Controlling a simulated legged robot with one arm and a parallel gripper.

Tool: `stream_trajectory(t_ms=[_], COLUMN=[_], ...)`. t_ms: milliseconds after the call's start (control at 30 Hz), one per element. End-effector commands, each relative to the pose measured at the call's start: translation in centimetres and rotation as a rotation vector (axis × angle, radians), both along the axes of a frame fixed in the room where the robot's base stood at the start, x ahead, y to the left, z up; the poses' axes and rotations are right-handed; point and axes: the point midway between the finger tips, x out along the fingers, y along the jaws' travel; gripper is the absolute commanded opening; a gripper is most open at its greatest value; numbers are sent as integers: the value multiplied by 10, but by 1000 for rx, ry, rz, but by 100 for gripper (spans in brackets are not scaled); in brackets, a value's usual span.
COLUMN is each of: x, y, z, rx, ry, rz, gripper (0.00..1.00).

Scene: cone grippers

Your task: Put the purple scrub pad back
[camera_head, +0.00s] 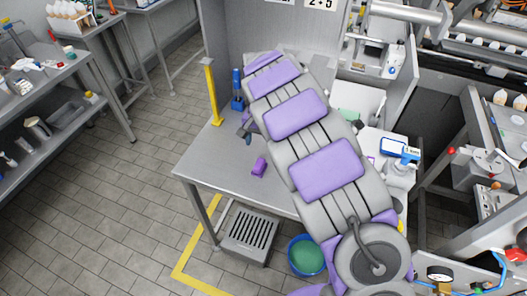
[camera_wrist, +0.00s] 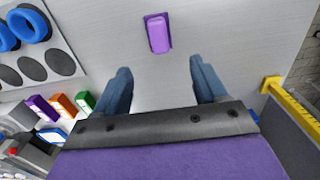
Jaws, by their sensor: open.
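The purple scrub pad (camera_head: 259,167) lies on the bare metal table, left of my arm in the head view. In the wrist view the pad (camera_wrist: 158,33) is at top centre, beyond my fingertips and apart from them. My gripper (camera_wrist: 163,85) is open, with its two blue fingers spread and nothing between them. In the head view my gripper (camera_head: 246,133) is mostly hidden by my arm, and a bit of it shows above the table, up and left of the pad.
A yellow post (camera_head: 212,93) and a blue upright object (camera_head: 237,88) stand at the table's back left. In the wrist view, purple (camera_wrist: 40,108), orange (camera_wrist: 63,105) and green (camera_wrist: 85,101) blocks stand at left, near a panel with blue rings (camera_wrist: 29,24). The table around the pad is clear.

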Motion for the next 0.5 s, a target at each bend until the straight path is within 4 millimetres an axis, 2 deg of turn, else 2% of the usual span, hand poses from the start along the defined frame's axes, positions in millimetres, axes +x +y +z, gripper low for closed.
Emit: stream_trajectory(t_ms=[67,300,367,500], x=[0,-2,-6,-26], y=[0,-4,-12,-45], z=[7,10,16,45], rx=[-1,-6,-13,-41], ry=[1,2,2,-4], rz=[1,-2,-7,-21], gripper=[71,71,71,71])
